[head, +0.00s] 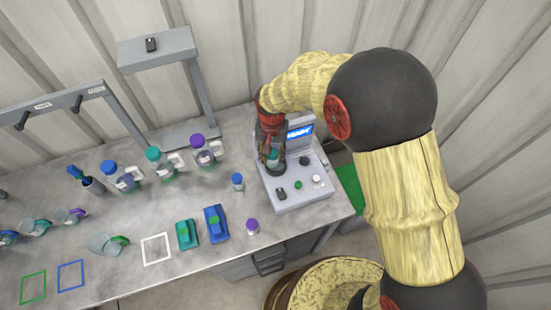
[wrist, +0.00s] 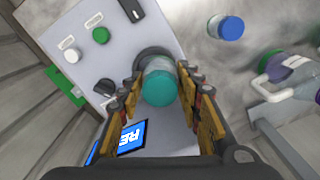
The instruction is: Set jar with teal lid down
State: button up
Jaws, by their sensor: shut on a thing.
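The jar with the teal lid (wrist: 160,86) is between the fingers of my gripper (wrist: 160,98) in the wrist view. My gripper is shut on it. In the head view my gripper (head: 271,152) holds the jar (head: 274,157) over a dark round spot on the grey machine (head: 310,201). The dark round spot (wrist: 146,55) shows just behind the jar in the wrist view. I cannot tell whether the jar touches it.
The machine has a lit screen (head: 299,131), a green button (head: 298,184) and knobs. A blue-lidded jar (head: 237,181) and a purple-lidded jar (head: 252,226) stand left of it. Several large bottles (head: 160,165) stand behind. White, blue and green outlined squares (head: 156,249) mark the bench front.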

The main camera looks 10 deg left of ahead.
aim_at(276, 159)
jog(key=shift+w+d+f, duration=0.4)
jog(key=shift+w+f, duration=0.1)
jog(key=shift+f, duration=0.2)
jog(key=shift+w+d+f, duration=0.15)
jog(key=shift+f, duration=1.6)
jog(key=shift+f, duration=0.1)
jog(key=shift+f, duration=0.1)
jog(key=o, duration=1.2)
jog(key=shift+c, duration=0.2)
jog(key=shift+o, duration=0.5)
